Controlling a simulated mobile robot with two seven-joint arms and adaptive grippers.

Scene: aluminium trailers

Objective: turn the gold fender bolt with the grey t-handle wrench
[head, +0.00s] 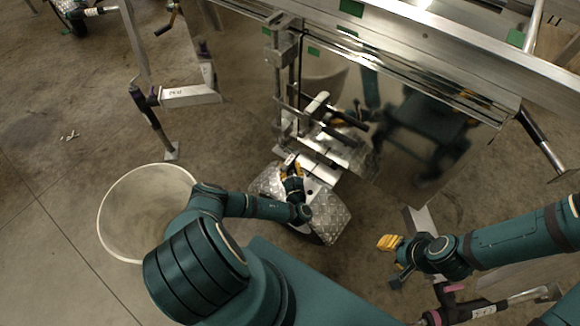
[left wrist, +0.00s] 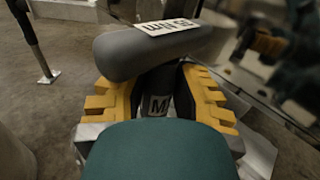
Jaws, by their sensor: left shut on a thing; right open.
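My left gripper (head: 292,170) is over the diamond-plate fender (head: 331,216), beside the trailer. In the left wrist view, the grey t-handle wrench (left wrist: 125,55) has a thick rounded crossbar with a white label. Its stem, with another white label (left wrist: 158,105), sits between the yellow fingers of my left gripper, which is shut on it. The crossbar lies just beyond the fingertips, tilted in the picture. The wrench's far end is hidden. I cannot make out the gold fender bolt in either view. My right gripper (head: 391,256) is open and empty, to the right of the fender.
A shiny aluminium trailer panel (head: 400,125) stands behind the fender, with metal brackets (head: 284,60) at its left. A large whitish bin (head: 112,208) stands on the floor left of my left arm. The concrete floor at far left is mostly clear.

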